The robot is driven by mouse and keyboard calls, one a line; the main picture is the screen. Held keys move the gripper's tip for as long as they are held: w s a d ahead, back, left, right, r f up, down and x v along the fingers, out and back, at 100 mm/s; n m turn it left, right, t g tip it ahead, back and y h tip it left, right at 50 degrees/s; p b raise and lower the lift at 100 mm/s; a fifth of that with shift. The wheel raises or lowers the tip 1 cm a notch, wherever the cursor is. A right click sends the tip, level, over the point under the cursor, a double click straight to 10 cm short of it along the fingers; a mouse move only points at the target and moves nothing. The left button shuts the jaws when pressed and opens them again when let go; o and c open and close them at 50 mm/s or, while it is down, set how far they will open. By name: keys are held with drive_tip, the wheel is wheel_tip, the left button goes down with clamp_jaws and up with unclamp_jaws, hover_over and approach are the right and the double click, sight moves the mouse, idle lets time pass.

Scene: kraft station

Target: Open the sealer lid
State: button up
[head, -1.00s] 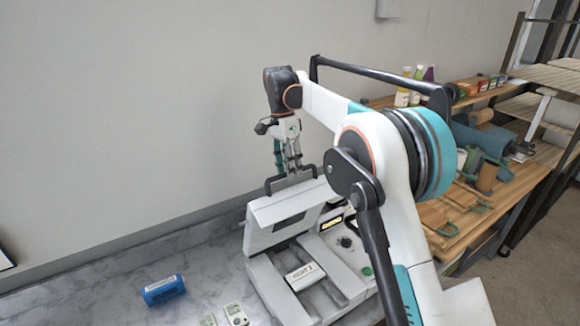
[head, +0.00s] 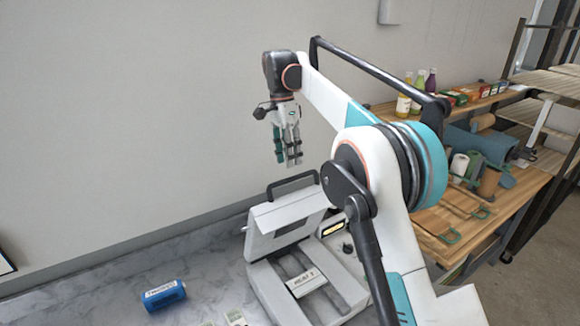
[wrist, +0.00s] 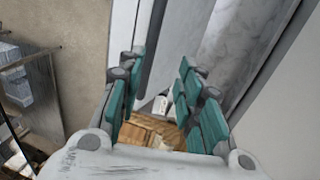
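The sealer (head: 272,272) stands on the marble counter in the head view. Its white lid (head: 290,220) is raised and tilted up, with a dark handle (head: 292,185) along its top edge. My gripper (head: 289,163) hangs above the handle, apart from it, with a clear gap between. In the wrist view the two teal-padded fingers (wrist: 160,95) are spread with nothing between them. My arm hides the right part of the sealer in the head view.
A blue labelled roll-shaped item (head: 165,295) lies on the counter (head: 110,290) to the left. A wooden shelf (head: 530,190) with bottles (head: 404,97), boxes and paper rolls stands at the right. The wall (head: 130,110) is close behind the sealer.

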drive_tip(key=shift+v, duration=0.95)
drive_tip(key=shift+d, duration=0.1)
drive_tip(key=s+d+f+n+t+y+b, duration=0.1)
drive_tip(key=s+d+f+n+t+b, duration=0.15)
drive_tip(key=s+d+b, duration=0.5)
drive_tip(key=s+d+f+n+t+y+b, duration=0.1)
drive_tip(key=s+d+f+n+t+b, duration=0.15)
drive_tip(key=s+d+b, duration=0.55)
drive_tip(key=s+d+f+n+t+b, duration=0.1)
drive_tip(key=s+d+f+n+b, duration=0.1)
drive_tip(key=s+f, duration=0.5)
drive_tip(key=s+d+f+n+t+b, duration=0.1)
drive_tip(key=s+d+f+b, duration=0.3)
drive_tip(key=s+f, duration=0.4)
drive_tip(key=s+d+f+n+t+b, duration=0.2)
drive_tip(key=s+f+n+b, duration=0.1)
drive_tip(key=s+f, duration=0.5)
wheel_tip(320, 180, down, 3)
drive_tip(key=shift+s+d+f+h+b, duration=0.2)
drive_tip(key=shift+d+f+h+b, duration=0.15)
drive_tip(key=shift+b, duration=0.4)
